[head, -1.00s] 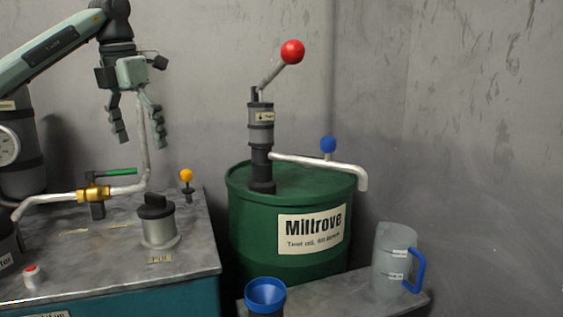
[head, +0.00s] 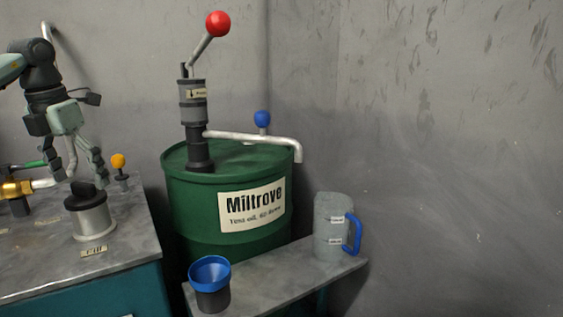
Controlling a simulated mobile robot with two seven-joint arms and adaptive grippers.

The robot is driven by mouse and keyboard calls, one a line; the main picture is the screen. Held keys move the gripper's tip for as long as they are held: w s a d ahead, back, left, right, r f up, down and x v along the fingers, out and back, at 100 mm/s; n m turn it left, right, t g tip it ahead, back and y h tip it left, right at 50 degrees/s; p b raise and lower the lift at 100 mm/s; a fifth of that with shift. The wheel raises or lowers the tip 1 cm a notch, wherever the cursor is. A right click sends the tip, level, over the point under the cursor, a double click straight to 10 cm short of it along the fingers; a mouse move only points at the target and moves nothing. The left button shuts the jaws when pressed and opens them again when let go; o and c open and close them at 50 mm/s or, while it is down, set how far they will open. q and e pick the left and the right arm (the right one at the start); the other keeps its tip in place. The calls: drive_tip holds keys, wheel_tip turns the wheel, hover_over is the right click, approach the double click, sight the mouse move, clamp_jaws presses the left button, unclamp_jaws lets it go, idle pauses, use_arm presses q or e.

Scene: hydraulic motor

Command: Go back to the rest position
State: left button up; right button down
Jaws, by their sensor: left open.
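My left gripper (head: 84,172) hangs at the left of the head view, fingers pointing down and spread apart, with nothing between them. It shows above and behind the black-capped metal filler (head: 90,216) on the metal-topped bench (head: 120,250). In the picture its fingers are close to the cap; I cannot tell the gap in depth. My right gripper is not in view.
A green drum (head: 190,225) carries a hand pump (head: 194,115) with a red-knobbed lever (head: 218,24) and a spout (head: 270,138). A low shelf (head: 275,280) holds a blue funnel (head: 210,273) and a clear jug (head: 328,228). The orange-knobbed lever (head: 118,161) stands near my gripper. The right side is bare wall.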

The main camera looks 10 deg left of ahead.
use_arm(q)
drive_tip(key=shift+f, duration=0.95)
drive_tip(key=shift+r, duration=0.15)
